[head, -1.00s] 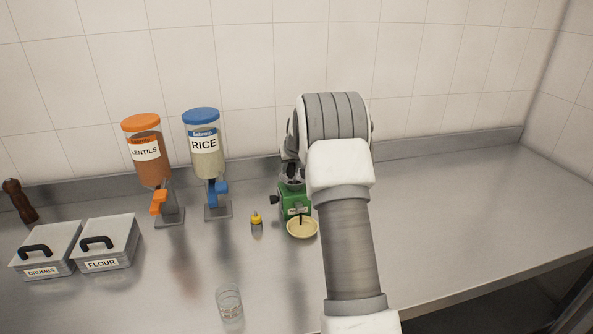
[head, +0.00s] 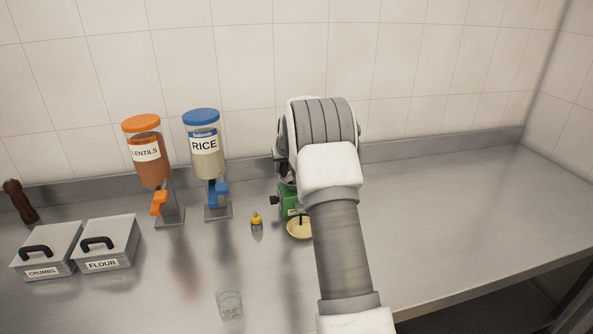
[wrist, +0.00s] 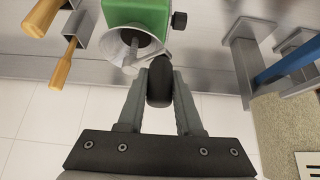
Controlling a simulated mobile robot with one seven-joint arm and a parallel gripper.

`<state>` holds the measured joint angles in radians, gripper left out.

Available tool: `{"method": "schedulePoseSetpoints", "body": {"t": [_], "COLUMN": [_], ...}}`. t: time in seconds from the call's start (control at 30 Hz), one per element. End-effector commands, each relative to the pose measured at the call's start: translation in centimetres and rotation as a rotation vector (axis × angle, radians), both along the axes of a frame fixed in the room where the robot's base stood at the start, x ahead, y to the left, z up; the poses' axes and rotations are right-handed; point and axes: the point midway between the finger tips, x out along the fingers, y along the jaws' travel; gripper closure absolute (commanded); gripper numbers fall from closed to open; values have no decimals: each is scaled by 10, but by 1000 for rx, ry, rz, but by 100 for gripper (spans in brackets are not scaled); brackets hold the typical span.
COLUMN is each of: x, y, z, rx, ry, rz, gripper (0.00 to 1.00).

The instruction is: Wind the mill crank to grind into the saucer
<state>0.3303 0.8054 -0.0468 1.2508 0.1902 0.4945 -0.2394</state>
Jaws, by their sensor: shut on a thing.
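The green mill (head: 287,203) stands on the counter, partly hidden behind my arm in the head view. The pale yellow saucer (head: 297,231) sits at its front, also partly covered by my arm. In the wrist view the mill's green body (wrist: 140,14) is at the top, with a grey hopper (wrist: 124,48) and a metal crank rod. My gripper (wrist: 159,88) is shut on the black crank knob (wrist: 159,75), which sits between the two fingers. The fingers are hidden in the head view, and the saucer does not show in the wrist view.
The rice dispenser (head: 206,160) and lentils dispenser (head: 150,160) stand further left. A glass (head: 229,305) is near the front. Flour (head: 104,250) and crumbs (head: 45,262) boxes are at left. The right counter is clear.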

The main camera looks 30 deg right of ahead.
Motion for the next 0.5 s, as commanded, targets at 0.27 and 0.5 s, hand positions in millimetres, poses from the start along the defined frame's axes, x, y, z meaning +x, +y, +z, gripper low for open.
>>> {"method": "schedulePoseSetpoints", "body": {"t": [0.27, 0.5], "x": [8, 11], "y": [2, 2], "z": [1, 0], "rx": [-2, -1], "ry": [-1, -1], "rz": [0, -3], "gripper": [100, 100]}}
